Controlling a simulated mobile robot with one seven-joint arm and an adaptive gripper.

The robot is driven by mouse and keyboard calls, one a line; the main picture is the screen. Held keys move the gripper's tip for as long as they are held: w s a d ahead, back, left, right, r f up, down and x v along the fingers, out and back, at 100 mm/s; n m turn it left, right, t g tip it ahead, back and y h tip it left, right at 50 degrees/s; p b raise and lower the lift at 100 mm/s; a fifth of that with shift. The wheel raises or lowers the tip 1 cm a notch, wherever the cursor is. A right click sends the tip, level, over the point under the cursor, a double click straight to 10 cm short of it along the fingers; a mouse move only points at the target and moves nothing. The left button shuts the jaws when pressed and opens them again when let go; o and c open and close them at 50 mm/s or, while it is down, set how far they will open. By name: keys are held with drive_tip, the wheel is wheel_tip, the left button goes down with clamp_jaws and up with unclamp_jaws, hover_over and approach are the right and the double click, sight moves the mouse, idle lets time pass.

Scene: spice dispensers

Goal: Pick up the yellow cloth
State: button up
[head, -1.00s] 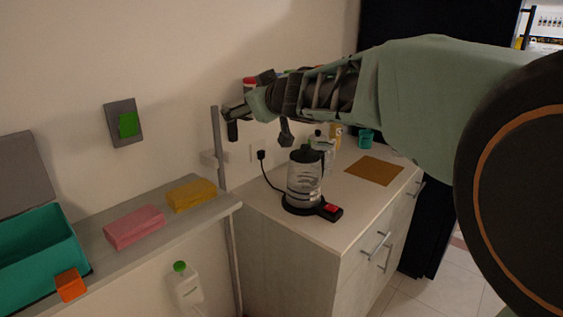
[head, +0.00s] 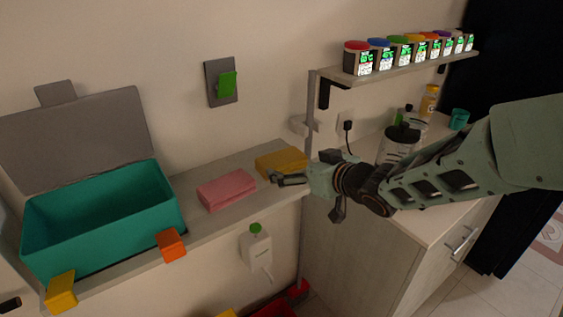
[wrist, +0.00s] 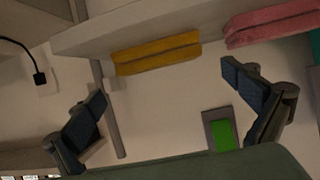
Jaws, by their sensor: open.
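The yellow cloth (head: 281,161) is a folded block on the right end of the grey wall shelf, beside the pink cloth (head: 227,189). My gripper (head: 312,193) is by the shelf's right end, and its fingers overlap the yellow cloth's lower edge in the head view; I cannot tell if they touch. In the wrist view the yellow cloth (wrist: 158,54) lies beyond and between the spread fingers of my gripper (wrist: 168,108), with clear space between them. My gripper is open and empty.
A teal box (head: 105,225) with a raised grey lid stands on the left of the shelf (head: 204,226). A green switch (head: 227,85) is on the wall. A soap bottle (head: 257,248) hangs below. A row of spice jars (head: 400,50) sits above right, over the counter with a kettle (head: 400,146).

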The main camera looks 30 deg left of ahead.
sight(285, 160)
drive_tip(key=b+x, duration=0.1)
drive_tip(key=x, duration=0.7)
drive_tip(key=shift+w+a+f, duration=0.1)
drive_tip(key=shift+a, duration=0.05)
drive_tip(key=c, duration=0.9)
drive_tip(key=shift+o, duration=0.2)
